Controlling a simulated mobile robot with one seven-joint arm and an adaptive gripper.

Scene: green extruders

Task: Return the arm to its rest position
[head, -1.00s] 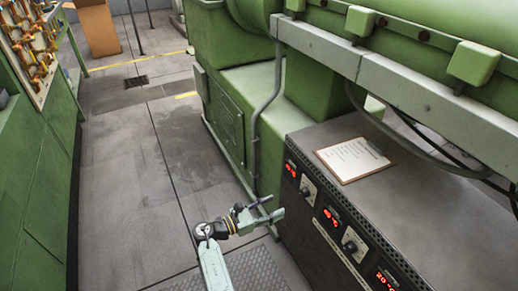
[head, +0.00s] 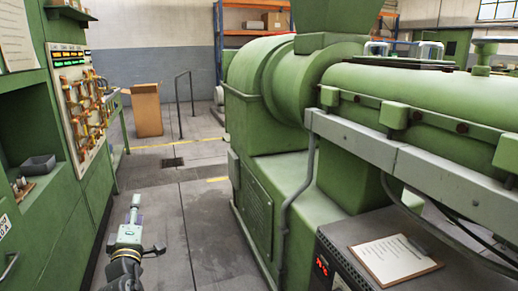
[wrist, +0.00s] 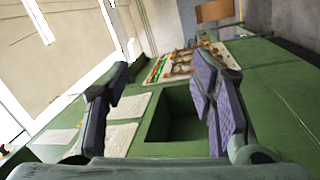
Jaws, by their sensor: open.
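My arm (head: 128,242) shows at the lower left of the head view, above the aisle floor beside the left green cabinet. Its end is small there, and the fingers are hard to make out. In the wrist view my gripper (wrist: 163,72) is open, with its two dark padded fingers wide apart. Nothing is held between them. Beyond the fingers, the wrist view shows the green cabinet (wrist: 265,85) tilted, with a dark recess and pale papers (wrist: 118,108).
A large green extruder (head: 275,90) fills the right side. A grey control box (head: 350,235) with a clipboard (head: 395,258) stands at lower right. A cardboard box (head: 147,108) stands behind. The aisle between is clear.

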